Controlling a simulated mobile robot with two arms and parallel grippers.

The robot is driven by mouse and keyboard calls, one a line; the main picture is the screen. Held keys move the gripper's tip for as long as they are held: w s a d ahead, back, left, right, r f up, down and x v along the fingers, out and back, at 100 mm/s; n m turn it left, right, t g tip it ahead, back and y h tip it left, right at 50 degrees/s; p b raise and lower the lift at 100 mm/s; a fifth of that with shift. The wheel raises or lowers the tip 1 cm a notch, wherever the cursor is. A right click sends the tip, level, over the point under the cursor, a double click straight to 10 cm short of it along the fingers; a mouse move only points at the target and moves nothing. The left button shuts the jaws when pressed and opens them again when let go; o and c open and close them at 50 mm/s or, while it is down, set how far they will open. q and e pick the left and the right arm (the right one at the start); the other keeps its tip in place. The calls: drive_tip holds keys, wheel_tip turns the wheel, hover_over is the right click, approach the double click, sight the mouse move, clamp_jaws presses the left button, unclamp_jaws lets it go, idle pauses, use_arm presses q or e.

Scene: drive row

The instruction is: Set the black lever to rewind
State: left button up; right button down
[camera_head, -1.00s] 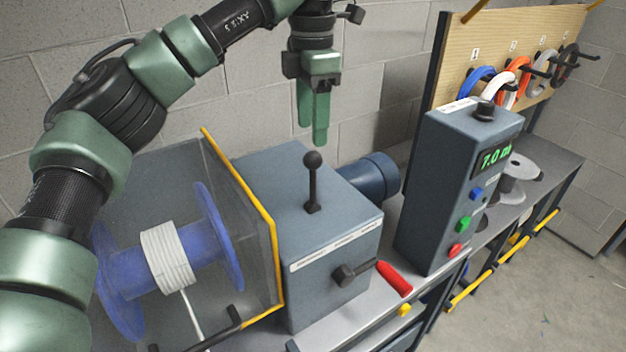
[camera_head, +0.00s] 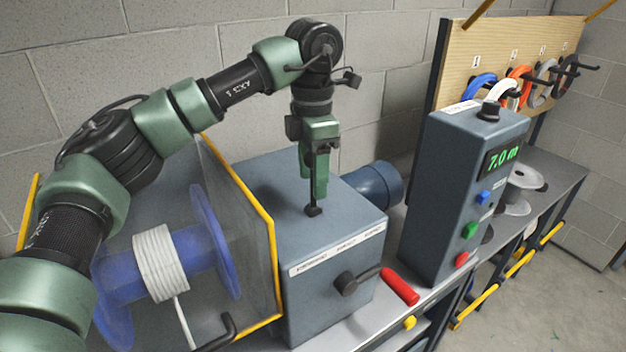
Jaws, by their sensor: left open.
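The black lever stands on top of the grey-blue gearbox (camera_head: 325,240); only its foot and lower stem (camera_head: 313,208) show clearly. Its ball knob is hidden, or nearly so, by my left gripper (camera_head: 314,190). The gripper points straight down from above, its green fingers open and level with the lever's upper part. I cannot tell if the fingers touch it. A white label strip (camera_head: 338,249) with small, hard-to-read words runs along the box's top front edge. My right gripper is not in view.
A clear guard with a yellow edge (camera_head: 262,220) covers the blue spool (camera_head: 215,245) on the left. A red-handled crank (camera_head: 400,287) sticks out from the box front. A control post (camera_head: 455,200) reading 7.0 m stands to the right.

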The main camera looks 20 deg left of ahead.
use_arm(q)
drive_tip(key=shift+f, duration=0.9)
clamp_jaws()
drive_tip(key=shift+r, duration=0.1)
idle(0.7)
